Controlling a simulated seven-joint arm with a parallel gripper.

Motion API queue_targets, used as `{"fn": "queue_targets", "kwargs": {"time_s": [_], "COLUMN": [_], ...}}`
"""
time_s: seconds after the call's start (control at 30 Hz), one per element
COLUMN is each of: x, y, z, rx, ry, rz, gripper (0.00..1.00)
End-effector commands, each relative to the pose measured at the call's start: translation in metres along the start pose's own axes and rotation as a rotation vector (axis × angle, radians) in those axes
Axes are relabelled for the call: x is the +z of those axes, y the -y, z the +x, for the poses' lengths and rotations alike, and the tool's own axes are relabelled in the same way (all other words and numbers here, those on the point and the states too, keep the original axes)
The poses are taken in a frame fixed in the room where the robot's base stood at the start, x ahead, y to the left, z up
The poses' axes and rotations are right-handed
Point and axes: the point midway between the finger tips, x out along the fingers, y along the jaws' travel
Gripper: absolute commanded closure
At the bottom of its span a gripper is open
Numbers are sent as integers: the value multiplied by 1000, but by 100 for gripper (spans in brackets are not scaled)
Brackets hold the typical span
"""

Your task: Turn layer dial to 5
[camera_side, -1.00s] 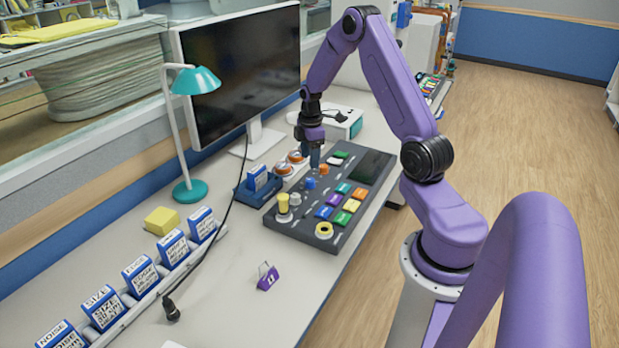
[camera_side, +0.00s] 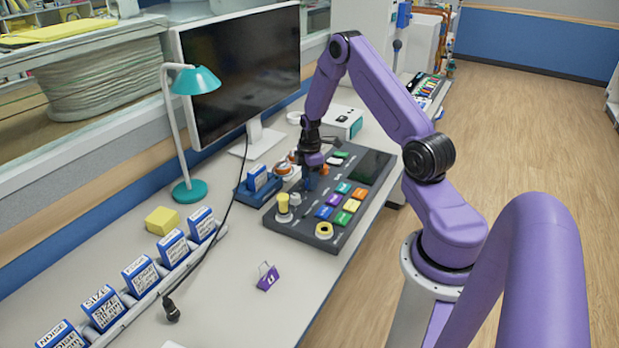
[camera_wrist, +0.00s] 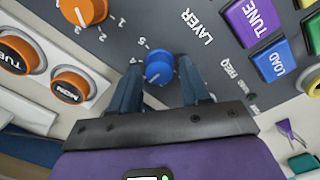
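The blue dial (camera_wrist: 159,70) sits on the dark control panel (camera_wrist: 225,62), beside the word LAYER. A small pale mark shows on its lower left side in the wrist view. Small numbers stand around it, too small to read surely. My gripper (camera_wrist: 160,66) is open, with one finger on each side of the blue dial. In the side view my gripper (camera_side: 308,184) is low over the panel and mostly hides the blue dial.
An orange dial (camera_wrist: 82,10) is close by on the panel. Coloured buttons, such as purple TUNE (camera_wrist: 250,20) and blue LOAD (camera_wrist: 272,62), are to the right. Two round orange buttons (camera_wrist: 70,86) lie left of my gripper. A monitor (camera_side: 240,70) stands behind.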

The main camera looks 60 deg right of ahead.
Motion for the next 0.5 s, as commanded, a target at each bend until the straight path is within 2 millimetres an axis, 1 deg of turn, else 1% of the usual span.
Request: {"fn": "queue_targets", "kwargs": {"time_s": [0.03,0.07,0.1,0.13,0.37,0.5], "x": [0,0,0,0,0,-1], "y": [0,0,0,0,0,0], "z": [0,0,0,0,0,0], "rx": [0,0,0,0,0,0], "ry": [0,0,0,0,0,2], "rz": [0,0,0,0,10,48], "gripper": [72,82,95,99,99,99]}}
